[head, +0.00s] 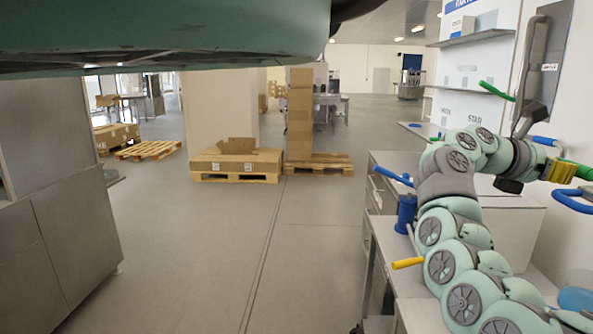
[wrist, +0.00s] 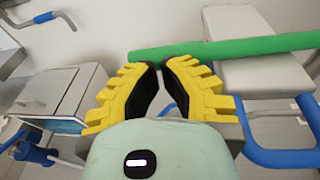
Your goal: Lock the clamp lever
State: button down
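A green bar-shaped handle (wrist: 235,47), which may be the clamp lever, runs across the upper part of the wrist view. In the head view part of the green handle (head: 577,171) shows at the right edge. My gripper (wrist: 162,66) has yellow ribbed fingers with black pads. Its fingertips lie close together and overlap the left part of the green bar in the wrist view. I cannot tell whether they touch it. The space between the pads looks empty. In the head view my gripper (head: 560,172) is side-on, right by the green handle.
A blue looped handle (wrist: 275,158) lies close to the right of my gripper; it also shows in the head view (head: 570,201). The floor (head: 220,240) to the left is clear.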

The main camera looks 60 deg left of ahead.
jog(key=shift+w+d+r, duration=0.1)
jog(key=shift+w+d, duration=0.4)
jog(key=shift+w, duration=0.5)
jog(key=shift+d+f, duration=0.1)
jog(key=shift+f, duration=0.1)
